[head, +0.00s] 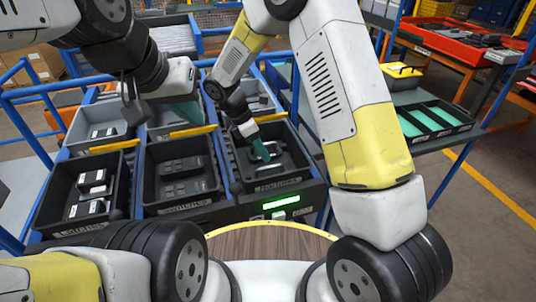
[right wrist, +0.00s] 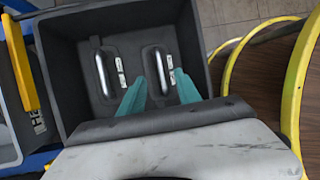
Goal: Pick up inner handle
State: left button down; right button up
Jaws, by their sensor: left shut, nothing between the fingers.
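Two handles with silver bars on dark plates lie in a black bin (right wrist: 85,20), seen in the right wrist view: a left handle (right wrist: 102,76) and a right handle (right wrist: 161,66). I cannot tell which is called the inner handle. My right gripper (right wrist: 160,77) is open, its teal fingers spread on either side of the right handle's lower part. Contact cannot be told. In the head view my right gripper (head: 262,152) reaches down into the front right bin (head: 284,184). My left gripper (head: 184,112) is shut and empty above the middle bins.
Blue rails surround the rack. A table with a teal-lined tray (head: 435,118) stands at right, with a red tray (head: 470,42) beyond.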

aim_at(266, 172)
jog(key=x, duration=0.6)
jog(key=shift+d+f, duration=0.15)
jog(key=shift+f, duration=0.1)
jog(key=shift+c, duration=0.2)
grip_shut()
